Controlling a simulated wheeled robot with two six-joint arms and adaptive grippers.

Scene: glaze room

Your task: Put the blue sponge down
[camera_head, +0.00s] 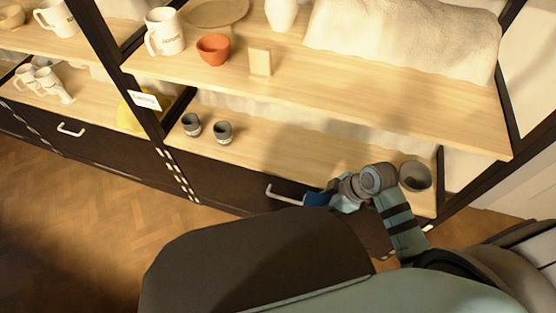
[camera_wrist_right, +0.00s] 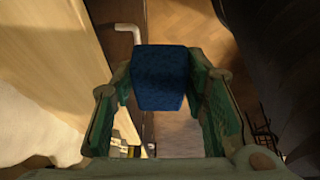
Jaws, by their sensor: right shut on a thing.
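The blue sponge (camera_wrist_right: 160,80) is between the two fingers of my right gripper (camera_wrist_right: 163,95) in the right wrist view. My right gripper is shut on it. In the head view my right gripper (camera_head: 330,196) is in front of the shelf's lower drawer, near the right end of a white handle. The blue sponge (camera_head: 316,199) shows there as a small blue patch at the gripper's tip, held up in the air. My left gripper is not in view.
The lower shelf board (camera_head: 300,156) holds two small grey cups (camera_head: 222,132) and a dark grey bowl (camera_head: 415,176) near my right arm. Its middle is clear. The upper board (camera_head: 350,88) carries a mug (camera_head: 164,32), an orange bowl (camera_head: 213,49) and a small cream block (camera_head: 260,62). A drawer handle (camera_head: 284,196) sticks out.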

